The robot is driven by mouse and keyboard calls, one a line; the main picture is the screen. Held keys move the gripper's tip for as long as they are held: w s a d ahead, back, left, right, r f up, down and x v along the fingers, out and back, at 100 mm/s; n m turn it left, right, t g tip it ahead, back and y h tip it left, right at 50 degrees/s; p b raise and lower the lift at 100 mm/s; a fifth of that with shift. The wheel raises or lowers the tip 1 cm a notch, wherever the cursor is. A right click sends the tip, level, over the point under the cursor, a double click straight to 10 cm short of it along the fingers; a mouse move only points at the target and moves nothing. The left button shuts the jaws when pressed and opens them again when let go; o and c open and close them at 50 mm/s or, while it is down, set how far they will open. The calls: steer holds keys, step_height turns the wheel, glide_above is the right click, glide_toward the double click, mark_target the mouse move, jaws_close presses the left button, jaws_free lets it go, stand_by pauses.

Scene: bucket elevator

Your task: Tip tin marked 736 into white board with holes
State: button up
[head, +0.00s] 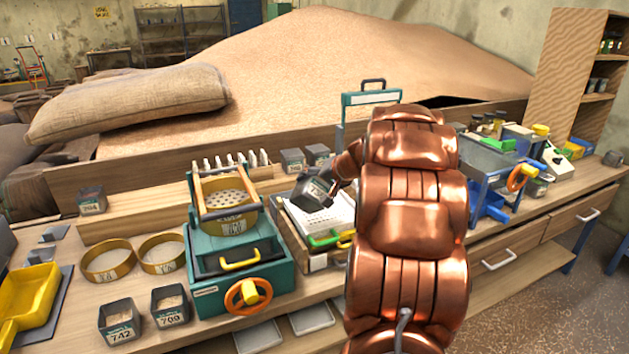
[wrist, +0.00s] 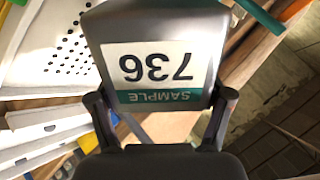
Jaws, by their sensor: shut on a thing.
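The tin marked 736 (wrist: 150,30) is dark, with a white and green label that reads upside down in the wrist view. My gripper (wrist: 160,125) is shut on it, one finger at each side. In the head view the tin (head: 314,190) is held tilted above the white board with holes (head: 335,218), and my gripper (head: 340,180) is partly hidden behind my copper arm. The board also shows at the upper left of the wrist view (wrist: 60,50), beside the tin. The tin's inside cannot be made out.
A teal sieve machine (head: 240,265) with an orange wheel stands left of the board. Tins 742 (head: 120,322) and 709 (head: 171,306) stand at the front left. Brass sieve rings (head: 108,260) lie behind them. A blue-framed machine (head: 490,165) is to the right.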

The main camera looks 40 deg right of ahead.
steer(key=shift+w+d+r+m+g+y+p, duration=0.2)
steer(key=shift+d+r+m+g+y+p, duration=0.3)
steer(key=shift+p, duration=2.5)
steer(key=shift+w+d+m+g+y+p, duration=0.25)
steer(key=shift+y+p, duration=0.4)
steer(key=shift+p, duration=1.6)
steer(key=shift+w+d+m+g+y+p, duration=0.1)
steer(key=shift+d+m+g+y+p, duration=0.4)
steer(key=shift+p, duration=1.7)
steer(key=a+n+t+b, duration=0.1)
steer(key=b, duration=0.9)
steer(key=shift+s+f+h, duration=0.3)
steer(key=shift+f+h, duration=0.05)
